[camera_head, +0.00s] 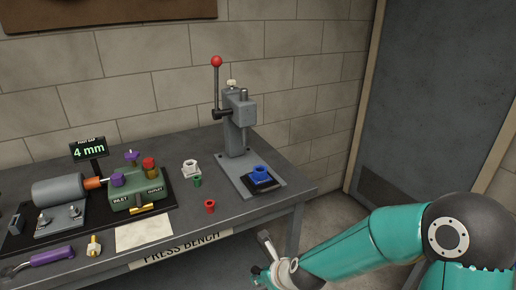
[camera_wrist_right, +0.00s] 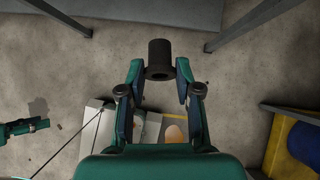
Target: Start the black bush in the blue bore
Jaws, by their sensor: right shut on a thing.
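The black bush (camera_wrist_right: 159,52) is a short dark hollow cylinder in the right wrist view, between the fingertips of my right gripper (camera_wrist_right: 159,78), which is shut on it. In the head view, my right gripper (camera_head: 265,258) is low in front of the bench's right end, below the bench top and apart from the blue bore. I cannot make out the bush in that view. The blue part with the bore (camera_head: 260,173) sits on a black block on the press plate. My left gripper is not seen in the head view.
The grey press (camera_head: 238,125) has a red-knobbed lever (camera_head: 216,62). Red (camera_head: 210,206) and green (camera_head: 197,181) bushes and a white part (camera_head: 190,168) stand left of the plate. A green valve block (camera_head: 137,190) is further left. The bench's front edge lies near my right gripper.

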